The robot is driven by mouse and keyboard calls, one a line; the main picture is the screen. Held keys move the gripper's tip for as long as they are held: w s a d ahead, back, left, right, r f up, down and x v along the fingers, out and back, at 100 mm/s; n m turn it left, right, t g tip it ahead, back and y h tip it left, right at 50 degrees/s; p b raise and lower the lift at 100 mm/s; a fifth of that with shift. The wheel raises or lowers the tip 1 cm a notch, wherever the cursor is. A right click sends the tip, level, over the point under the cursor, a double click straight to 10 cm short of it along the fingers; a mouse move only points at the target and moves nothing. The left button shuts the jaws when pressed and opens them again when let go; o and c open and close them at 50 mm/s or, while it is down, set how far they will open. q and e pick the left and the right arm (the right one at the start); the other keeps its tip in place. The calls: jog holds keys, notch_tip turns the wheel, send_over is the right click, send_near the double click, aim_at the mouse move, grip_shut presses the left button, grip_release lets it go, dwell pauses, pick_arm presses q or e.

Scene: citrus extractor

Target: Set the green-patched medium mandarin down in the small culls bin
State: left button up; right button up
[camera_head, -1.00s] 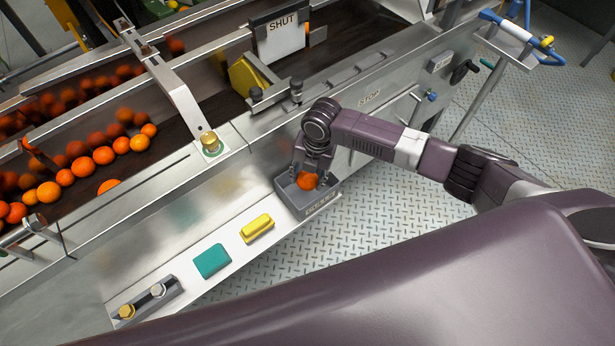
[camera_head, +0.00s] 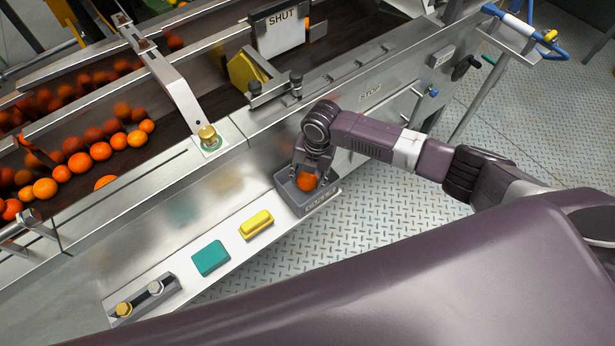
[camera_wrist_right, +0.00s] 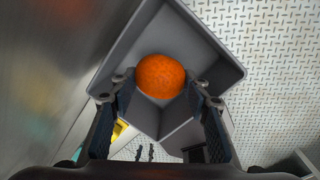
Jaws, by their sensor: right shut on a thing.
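An orange mandarin (camera_head: 307,181) is between the fingers of my right gripper (camera_head: 312,172), inside the walls of the small grey bin (camera_head: 327,200). In the right wrist view the mandarin (camera_wrist_right: 160,76) sits between the two fingertips (camera_wrist_right: 158,88), which are shut on it. The grey bin (camera_wrist_right: 215,55) surrounds it there, with its floor partly visible. I cannot tell whether the mandarin touches the floor. No green patch shows on the side I see. My left gripper is not in view.
The bin stands at the right end of a narrow shelf (camera_head: 180,268), beside a yellow block (camera_head: 256,224) and a teal pad (camera_head: 211,258). The steel conveyor side (camera_head: 240,155) rises behind it. Several mandarins (camera_head: 100,151) lie on the belt at the left. Open floor (camera_head: 400,240) is at the right.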

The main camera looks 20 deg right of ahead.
jog(key=shift+f, duration=0.35)
jog(key=o, duration=1.3)
notch_tip(320, 180, up, 12)
jog(key=d, duration=0.1)
jog(key=shift+s, duration=0.4)
jog(key=shift+d, duration=0.1)
